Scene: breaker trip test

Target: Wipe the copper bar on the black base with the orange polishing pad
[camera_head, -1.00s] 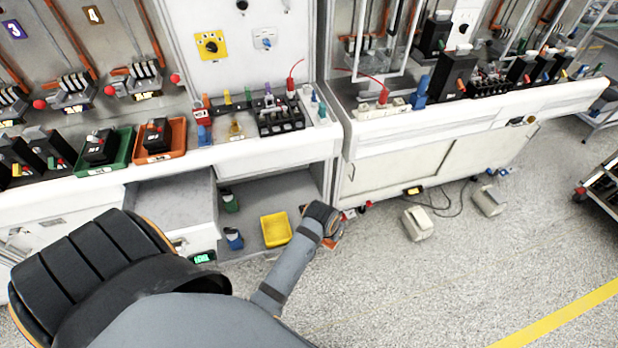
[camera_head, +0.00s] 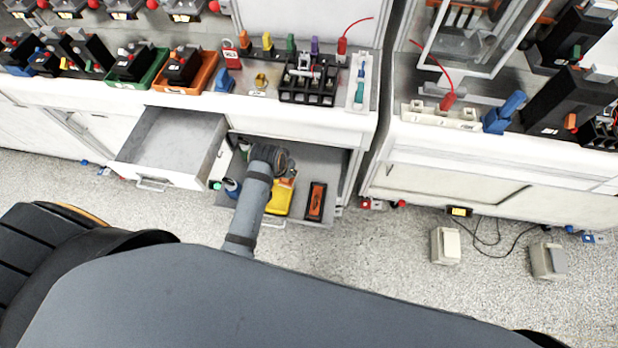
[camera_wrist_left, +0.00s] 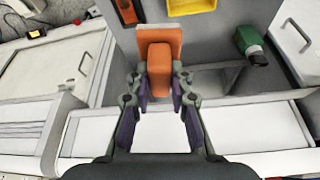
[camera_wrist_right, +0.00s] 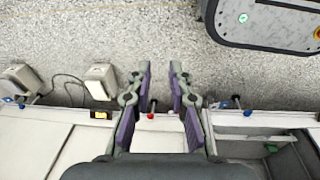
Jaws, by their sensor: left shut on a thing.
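The orange polishing pad (camera_wrist_left: 160,38) is in my left gripper (camera_wrist_left: 161,78), whose two fingers close on its block-shaped grip in the left wrist view. In the head view my left gripper (camera_head: 271,157) is in front of the open lower shelf, below the bench top, partly hidden by its own wrist. My right gripper (camera_wrist_right: 160,82) is open and empty in the right wrist view, over the floor and cabinet front. I cannot make out the copper bar on its black base for certain. A black terminal block (camera_head: 308,88) stands on the bench top.
An open drawer (camera_head: 168,140) juts out left of the shelf. A yellow bin (camera_head: 279,203) and an orange-and-black item (camera_head: 316,201) lie on the shelf. Green (camera_head: 135,73) and orange (camera_head: 190,84) trays hold black devices on the bench. Pedals (camera_head: 446,246) and a cable lie on the floor.

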